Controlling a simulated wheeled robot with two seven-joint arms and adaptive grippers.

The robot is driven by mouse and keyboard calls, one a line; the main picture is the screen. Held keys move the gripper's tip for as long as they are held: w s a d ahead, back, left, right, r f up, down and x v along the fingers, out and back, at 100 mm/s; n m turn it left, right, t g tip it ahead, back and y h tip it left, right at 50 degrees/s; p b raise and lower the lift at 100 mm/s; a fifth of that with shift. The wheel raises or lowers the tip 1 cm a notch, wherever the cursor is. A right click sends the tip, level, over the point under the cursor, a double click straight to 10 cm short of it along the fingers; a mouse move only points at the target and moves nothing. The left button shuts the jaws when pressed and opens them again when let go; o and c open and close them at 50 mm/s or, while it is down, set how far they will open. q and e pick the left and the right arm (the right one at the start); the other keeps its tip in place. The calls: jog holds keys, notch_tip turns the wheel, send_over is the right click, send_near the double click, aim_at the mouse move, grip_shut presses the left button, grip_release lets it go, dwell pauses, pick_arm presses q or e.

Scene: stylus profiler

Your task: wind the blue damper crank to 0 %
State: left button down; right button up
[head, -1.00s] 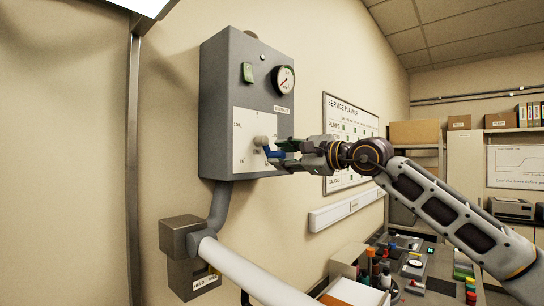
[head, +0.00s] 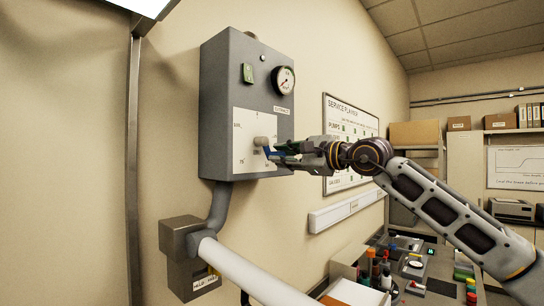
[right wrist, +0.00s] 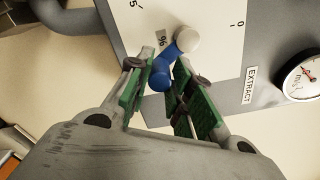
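The blue crank (head: 271,153) sits on a white dial plate (head: 243,157) on the front of a grey wall box (head: 225,110). It has a pale round hub. In the right wrist view the blue crank arm and handle (right wrist: 162,76) lie between the green-padded fingers of my right gripper (right wrist: 160,92). The fingers stand apart, with a gap to the handle. A small window beside the hub appears to read 96, and a 0 mark is at the plate's right. In the head view my right gripper (head: 283,152) reaches the crank from the right. My left gripper is not in view.
A grey pipe (head: 219,208) runs down from the box. A cluttered bench (head: 420,285) is at the lower right.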

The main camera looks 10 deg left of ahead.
jog(key=shift+w+d+r, duration=0.6)
jog(key=shift+w+r, duration=0.2)
jog(key=shift+r, duration=2.05)
jog(key=s+a+r, duration=0.3)
jog(key=s, duration=0.1)
jog(key=shift+s+a, duration=0.35)
jog(key=shift+s, duration=0.05)
jog(key=o, duration=0.6)
jog(key=shift+s, duration=0.15)
jog(key=shift+o, duration=0.2)
jog(key=b+v, duration=0.3)
jog(key=v, duration=0.5)
jog(key=shift+b, duration=0.4)
